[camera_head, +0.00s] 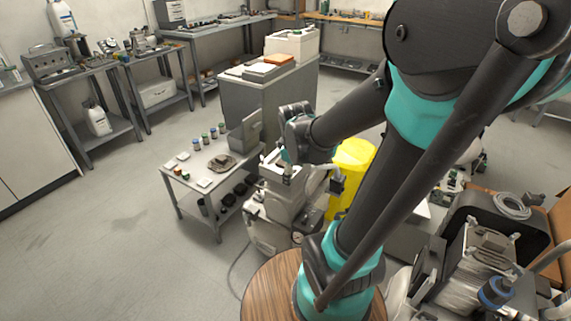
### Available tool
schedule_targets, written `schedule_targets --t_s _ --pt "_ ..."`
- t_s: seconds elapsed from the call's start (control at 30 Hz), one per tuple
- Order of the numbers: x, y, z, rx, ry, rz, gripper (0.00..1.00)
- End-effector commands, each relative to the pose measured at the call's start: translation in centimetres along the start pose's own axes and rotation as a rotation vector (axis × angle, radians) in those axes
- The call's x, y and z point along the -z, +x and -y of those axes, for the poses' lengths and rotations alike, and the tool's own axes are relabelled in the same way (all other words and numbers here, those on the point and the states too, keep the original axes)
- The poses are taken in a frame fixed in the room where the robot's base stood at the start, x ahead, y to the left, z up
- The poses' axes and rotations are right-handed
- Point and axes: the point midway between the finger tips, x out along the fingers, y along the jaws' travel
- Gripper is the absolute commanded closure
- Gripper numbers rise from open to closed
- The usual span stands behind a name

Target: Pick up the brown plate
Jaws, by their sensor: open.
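A grey-brown, roundish flat piece (216,166) lies on the small grey table left of centre. It looks like the brown plate, with a small dark shape on or against it; it is too small to tell more. My gripper (288,166) is at the end of my arm, to the right of the plate and apart from it. It points down over the white and grey machine, with nothing seen in it. It is open, but its fingertips are small and hard to make out.
The small table (178,184) also bears several small jars (205,137), white squares and a grey box (245,137). A grey cabinet (250,98) stands behind. A yellow bin (352,163) is right of the machine (283,200). The floor (110,245) at left is clear.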

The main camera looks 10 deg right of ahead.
Motion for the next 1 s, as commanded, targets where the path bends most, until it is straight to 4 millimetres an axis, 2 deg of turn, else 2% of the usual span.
schedule_targets --t_s 0.1,0.3,0.5,0.6,0.77,0.87,1.0 --pt "2.8 -0.2 -2.6 -0.008 -0.314 0.037 0.36" --pt "7.4 -0.3 -6.5 -0.003 -0.856 0.108 0.36" --pt "11.4 -0.2 -9.4 0.026 -1.31 0.171 0.36" --pt "12.6 -0.1 -10.2 0.04 -1.452 0.192 0.36" --pt "13.4 0.2 -10.8 0.053 -1.555 0.205 0.36" --pt "13.3 1.3 -10.9 0.054 -1.562 0.207 0.36" --pt "12.8 3.8 -11.2 0.053 -1.56 0.207 0.36"
